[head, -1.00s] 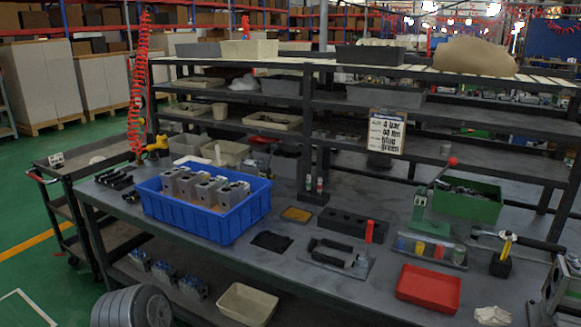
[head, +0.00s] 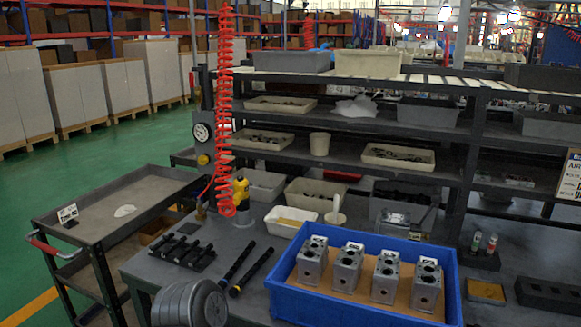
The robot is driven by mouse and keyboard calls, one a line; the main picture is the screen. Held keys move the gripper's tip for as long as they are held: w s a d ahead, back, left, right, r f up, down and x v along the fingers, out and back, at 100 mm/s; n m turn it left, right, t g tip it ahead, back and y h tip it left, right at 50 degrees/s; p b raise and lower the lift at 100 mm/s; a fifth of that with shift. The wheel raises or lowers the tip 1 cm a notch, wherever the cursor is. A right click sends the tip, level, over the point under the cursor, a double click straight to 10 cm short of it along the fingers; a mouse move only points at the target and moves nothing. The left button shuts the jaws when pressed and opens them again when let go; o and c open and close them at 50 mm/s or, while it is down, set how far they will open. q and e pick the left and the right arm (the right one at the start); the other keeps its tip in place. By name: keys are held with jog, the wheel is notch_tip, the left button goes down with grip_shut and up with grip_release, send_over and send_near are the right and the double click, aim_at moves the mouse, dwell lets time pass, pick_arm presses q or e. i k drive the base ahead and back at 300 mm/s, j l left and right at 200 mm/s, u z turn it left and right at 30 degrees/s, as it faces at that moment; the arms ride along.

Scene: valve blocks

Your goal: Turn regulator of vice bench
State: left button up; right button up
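A regulator with a round dial gauge (head: 201,132) is mounted on the dark upright post at the left end of the bench shelving in the head view. A small yellow part (head: 203,159) sits just below the gauge. A red coiled hose (head: 224,100) hangs right beside it and passes close on its right. The gauge reading is too small to tell. A grey ribbed part of my own arm shows at the bottom edge. Neither of my grippers is in view.
The bench (head: 150,266) carries a blue crate (head: 365,252) with several metal valve blocks, black rods, pale bins and a yellow-and-black tool (head: 241,187). A dark trolley (head: 165,187) stands at left. Green floor (head: 60,170) is free beyond it.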

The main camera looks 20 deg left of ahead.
aim_at(202, 160)
jog(key=i+j+z, duration=0.15)
jog(key=j, duration=1.1)
jog(key=j+z, duration=0.2)
jog(key=j, duration=1.05)
jog(key=k+j+z, duration=0.15)
jog(key=j, duration=1.5)
jog(key=i+j, duration=0.1)
jog(key=j, duration=0.3)
